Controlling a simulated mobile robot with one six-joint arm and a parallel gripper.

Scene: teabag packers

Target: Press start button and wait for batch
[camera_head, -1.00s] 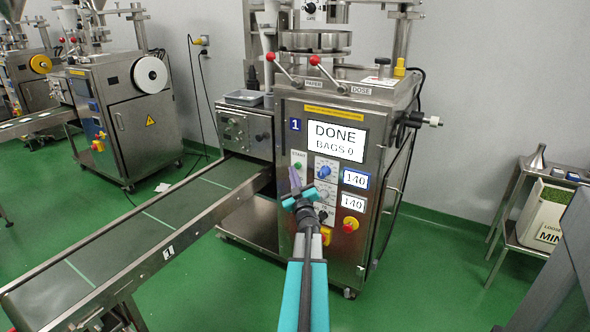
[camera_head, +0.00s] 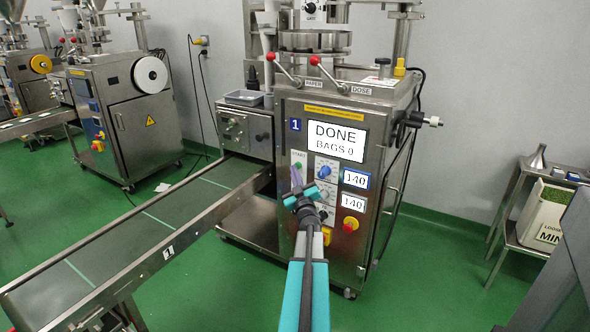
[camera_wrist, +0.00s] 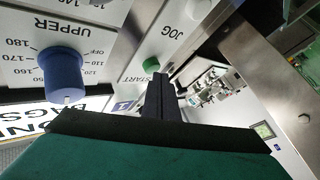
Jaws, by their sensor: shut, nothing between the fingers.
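The packing machine (camera_head: 345,105) marked 1 stands ahead of me, its screen (camera_head: 336,140) reading DONE, BAGS 0. The green start button (camera_head: 298,165) is on the left of its front panel, under the START label. My gripper (camera_head: 296,178) is shut and empty, pointing at the panel close to the button. In the wrist view, the green button (camera_wrist: 151,64) shows just beyond the dark fingertips (camera_wrist: 159,82), beside the word START. I cannot tell whether the fingertips touch it. The blue UPPER knob (camera_wrist: 62,75) is to the left there.
A yellow-and-red stop button (camera_head: 350,224) and 140 displays (camera_head: 355,180) are on the panel's right. A green conveyor (camera_head: 150,222) runs out to the left. A second machine (camera_head: 120,120) stands behind it. A steel cart (camera_head: 525,205) with a box is at the right.

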